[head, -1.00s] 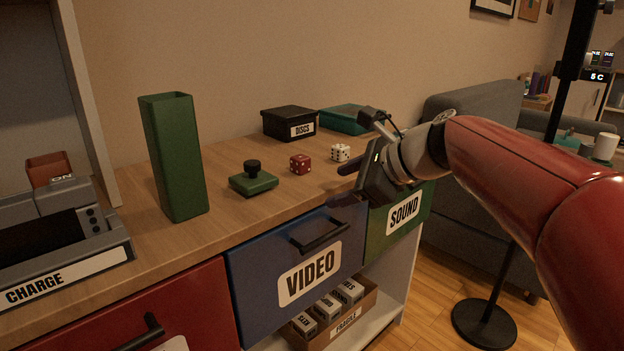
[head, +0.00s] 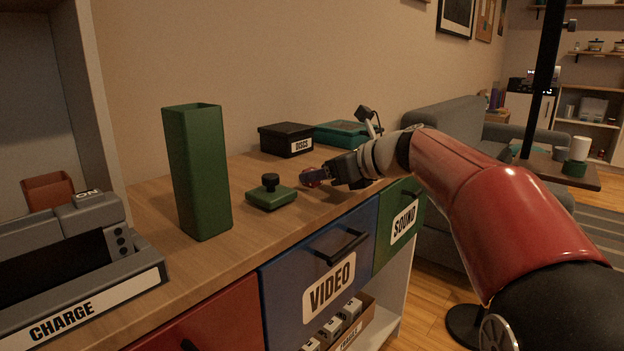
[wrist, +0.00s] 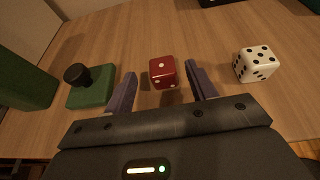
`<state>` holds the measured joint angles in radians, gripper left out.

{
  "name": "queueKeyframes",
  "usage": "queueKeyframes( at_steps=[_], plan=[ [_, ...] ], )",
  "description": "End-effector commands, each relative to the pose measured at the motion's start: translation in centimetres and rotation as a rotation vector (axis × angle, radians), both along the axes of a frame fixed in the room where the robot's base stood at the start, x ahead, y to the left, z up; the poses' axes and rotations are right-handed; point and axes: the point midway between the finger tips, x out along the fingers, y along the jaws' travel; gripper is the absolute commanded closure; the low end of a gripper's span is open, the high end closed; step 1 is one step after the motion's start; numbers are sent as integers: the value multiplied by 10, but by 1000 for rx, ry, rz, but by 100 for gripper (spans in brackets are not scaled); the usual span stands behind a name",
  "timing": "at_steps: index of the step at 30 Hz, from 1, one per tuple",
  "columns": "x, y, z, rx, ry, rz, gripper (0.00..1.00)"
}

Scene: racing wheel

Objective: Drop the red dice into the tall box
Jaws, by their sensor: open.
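The red dice (wrist: 163,72) sits on the wooden counter, between the two open fingers of my gripper (wrist: 162,85) and near their tips in the wrist view. Gaps show on both sides of it. In the head view my gripper (head: 318,178) is low over the counter and mostly hides the dice. The tall green box (head: 198,172) stands upright and open-topped on the counter, left of my gripper. Its side also shows at the left of the wrist view (wrist: 24,82).
A green square lid with a black knob (head: 270,193) lies between the tall box and my gripper. A white dice (wrist: 257,64) is right of the fingers. A black DISCS box (head: 287,140) and a teal box (head: 345,134) stand behind. The CHARGE unit (head: 80,290) is at left.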

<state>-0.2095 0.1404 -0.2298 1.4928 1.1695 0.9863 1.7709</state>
Motion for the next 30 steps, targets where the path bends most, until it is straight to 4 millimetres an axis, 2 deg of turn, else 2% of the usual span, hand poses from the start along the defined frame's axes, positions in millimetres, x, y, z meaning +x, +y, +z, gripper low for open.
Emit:
queueKeyframes(
  at_steps=[7, 14, 17, 25, 27, 30],
  plan=[
    [23, 26, -14, -2, 1, 1, 44],
    [25, 28, -14, -2, 0, -1, 44],
    [24, 28, -14, -2, 0, -1, 54],
    [24, 28, -14, -2, 0, -1, 89],
    [24, 28, -14, -2, -1, 0, 95],
    [24, 28, -14, -2, -1, 0, 95]
  ],
)
